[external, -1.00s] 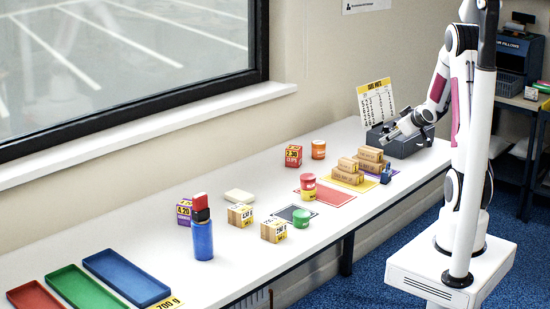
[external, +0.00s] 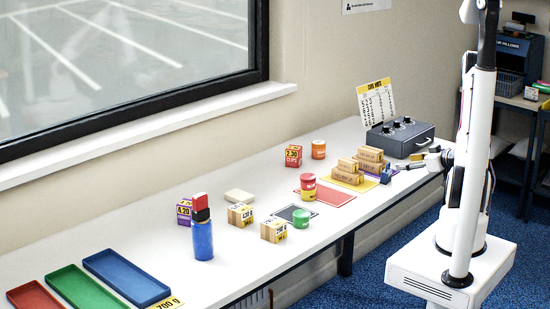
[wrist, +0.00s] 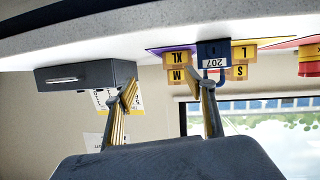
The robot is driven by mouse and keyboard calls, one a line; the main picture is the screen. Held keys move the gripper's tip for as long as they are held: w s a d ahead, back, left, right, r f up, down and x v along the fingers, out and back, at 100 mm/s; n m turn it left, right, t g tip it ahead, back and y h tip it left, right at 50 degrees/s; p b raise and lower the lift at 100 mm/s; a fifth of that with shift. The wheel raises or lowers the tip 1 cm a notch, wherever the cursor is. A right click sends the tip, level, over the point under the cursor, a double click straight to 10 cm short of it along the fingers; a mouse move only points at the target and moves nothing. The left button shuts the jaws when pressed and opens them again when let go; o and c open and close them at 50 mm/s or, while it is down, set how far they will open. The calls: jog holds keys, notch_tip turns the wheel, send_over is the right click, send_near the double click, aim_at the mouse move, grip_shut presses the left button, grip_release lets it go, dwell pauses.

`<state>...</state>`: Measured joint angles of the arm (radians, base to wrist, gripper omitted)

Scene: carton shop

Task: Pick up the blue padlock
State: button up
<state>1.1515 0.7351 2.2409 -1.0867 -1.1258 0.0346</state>
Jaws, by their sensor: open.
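The small blue padlock (external: 386,177) stands on the white table near its front edge, beside the stacked tan boxes (external: 372,157). In the wrist view, which is upside down, the padlock (wrist: 213,52) shows a white "207" label and its shackle, in front of the boxes. My gripper (external: 404,165) is low over the right end of the table, just to the right of the padlock. In the wrist view my gripper (wrist: 163,88) is open and empty. The padlock appears beyond the right finger's tip, not between the fingers.
A dark grey box with knobs (external: 400,137) stands behind my gripper. The boxes sit on purple and yellow mats right next to the padlock. A red-and-yellow tin (external: 308,188) stands farther left on a red mat (external: 333,194).

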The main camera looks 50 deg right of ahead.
aim_at(390, 175)
jog(key=s+a+f+t+y, duration=0.1)
jog(key=s+a+f+n+t+y, duration=0.1)
jog(key=s+a, duration=0.1)
jog(key=s+a+f+n+t+y, duration=0.1)
jog(key=s+a+y, duration=0.1)
jog(key=shift+a+f, duration=0.25)
jog(key=shift+f, duration=0.15)
jog(key=shift+s+a+y, duration=0.45)
jog(key=shift+y, duration=0.05)
jog(key=shift+w, duration=0.15)
jog(key=shift+x, duration=1.15)
jog(key=shift+w+r, duration=0.1)
jog(key=shift+w+a+r, duration=0.15)
jog(key=shift+w+r, duration=0.1)
jog(key=shift+w, duration=0.45)
jog(key=shift+w+a+r, duration=0.15)
jog(key=shift+w+r, duration=0.05)
jog(key=shift+w, duration=0.55)
jog(key=shift+x, duration=1.1)
jog(key=c, duration=1.5)
